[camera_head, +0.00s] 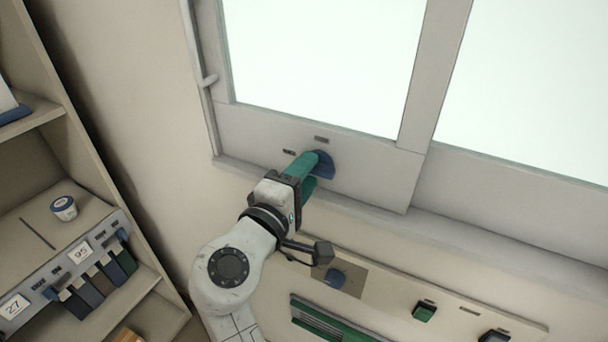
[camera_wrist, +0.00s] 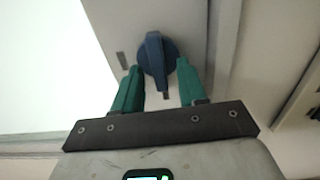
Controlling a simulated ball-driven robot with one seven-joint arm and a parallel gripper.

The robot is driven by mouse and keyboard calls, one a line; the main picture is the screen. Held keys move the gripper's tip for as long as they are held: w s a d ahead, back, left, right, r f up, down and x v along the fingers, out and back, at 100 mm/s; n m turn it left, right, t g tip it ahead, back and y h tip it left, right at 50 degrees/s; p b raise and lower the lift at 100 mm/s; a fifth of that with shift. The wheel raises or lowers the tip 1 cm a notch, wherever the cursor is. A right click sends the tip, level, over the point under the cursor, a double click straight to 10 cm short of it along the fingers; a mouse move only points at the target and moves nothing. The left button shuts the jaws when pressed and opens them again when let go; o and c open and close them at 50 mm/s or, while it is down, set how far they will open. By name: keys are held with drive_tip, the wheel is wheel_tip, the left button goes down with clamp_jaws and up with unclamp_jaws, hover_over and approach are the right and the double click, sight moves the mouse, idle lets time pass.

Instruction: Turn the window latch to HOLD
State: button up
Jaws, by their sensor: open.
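The window latch (camera_wrist: 155,58) is a dark blue round knob with a raised grip bar, set on the window's lower frame. In the wrist view its bar runs roughly up and down the picture. My gripper (camera_wrist: 160,72) has two green fingers, spread apart, one on each side of the latch bar; whether they touch it I cannot tell. In the head view the latch (camera_head: 325,166) is partly hidden behind my gripper (camera_head: 310,168). Small dark label plates (camera_head: 321,139) sit above and to the left of the latch; their text is too small to read.
A shelf unit (camera_head: 95,170) on the left holds a small white jar (camera_head: 64,208) and a row of coloured tabs. The window ledge (camera_head: 480,238) is clear.

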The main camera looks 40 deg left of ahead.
drive_tip(key=shift+s, duration=0.1)
drive_tip(key=b+v, duration=0.2)
drive_tip(key=v, duration=0.8)
drive_tip(key=shift+s, duration=0.35)
